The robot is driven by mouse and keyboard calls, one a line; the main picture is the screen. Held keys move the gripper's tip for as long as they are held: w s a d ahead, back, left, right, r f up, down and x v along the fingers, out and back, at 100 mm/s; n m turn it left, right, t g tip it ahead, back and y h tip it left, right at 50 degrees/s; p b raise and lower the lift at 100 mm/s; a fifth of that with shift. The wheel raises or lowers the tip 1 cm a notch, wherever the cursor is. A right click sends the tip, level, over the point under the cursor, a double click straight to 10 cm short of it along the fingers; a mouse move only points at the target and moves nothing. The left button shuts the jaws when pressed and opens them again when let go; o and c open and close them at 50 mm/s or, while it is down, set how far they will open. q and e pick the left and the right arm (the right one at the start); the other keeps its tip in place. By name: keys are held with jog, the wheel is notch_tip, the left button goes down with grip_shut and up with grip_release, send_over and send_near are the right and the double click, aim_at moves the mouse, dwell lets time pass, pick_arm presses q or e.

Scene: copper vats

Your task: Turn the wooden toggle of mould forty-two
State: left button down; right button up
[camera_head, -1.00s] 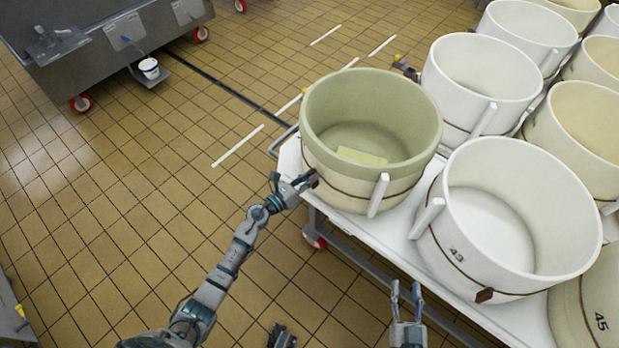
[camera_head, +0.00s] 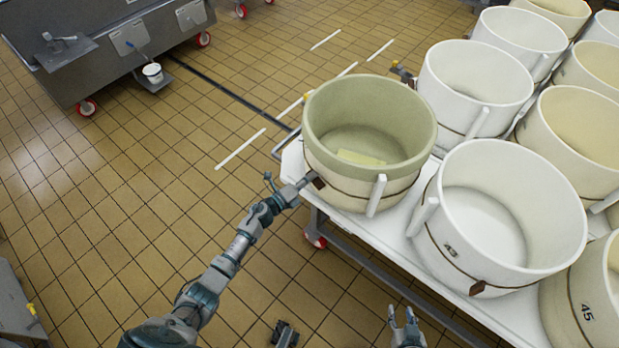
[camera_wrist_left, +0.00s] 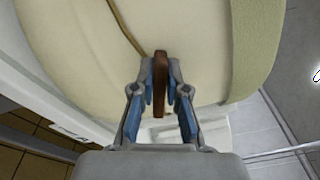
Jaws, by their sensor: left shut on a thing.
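A cream mould (camera_head: 340,175) with a greenish rim stands at the near left corner of the white table. No number shows on it from here. Its brown wooden toggle (camera_head: 318,182) sits on its left side, at the end of a thin brown cord. In the left wrist view the toggle (camera_wrist_left: 160,85) stands upright between the blue pads of my left gripper (camera_wrist_left: 163,100), which is shut on it. In the head view my left gripper (camera_head: 303,186) reaches the mould's side. My right gripper (camera_head: 405,322) is apart at the bottom, its fingers spread and empty.
Mould 43 (camera_head: 465,272) stands right of the cream mould, with its own toggle. Mould 45 (camera_head: 575,300) is at the lower right. Several more moulds fill the white table (camera_head: 392,228).

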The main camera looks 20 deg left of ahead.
pick_arm(q)
jog(key=n, duration=0.2)
jog(key=n+p, duration=0.1)
jog(key=shift+a+f+n, duration=0.15)
jog(key=shift+f+n, duration=0.15)
jog(key=shift+n, duration=0.1)
jog(key=shift+f+n, duration=0.1)
jog(key=shift+n, duration=0.2)
pick_arm(e)
jog(key=s, duration=0.1)
jog(key=s+d+f+g, duration=0.1)
jog(key=s+g, duration=0.1)
jog(key=shift+s+d+f+h, duration=0.15)
jog(key=shift+s+f+h, duration=0.05)
jog(key=shift+f+h, duration=0.2)
pick_arm(q)
jog(key=shift+f, duration=0.1)
jog(key=c, duration=1.2)
grip_release()
jog(key=shift+w, duration=0.1)
pick_arm(e)
jog(key=shift+w, duration=0.1)
jog(key=shift+g, duration=0.3)
pick_arm(q)
jog(key=v, duration=1.2)
jog(key=shift+f, duration=0.1)
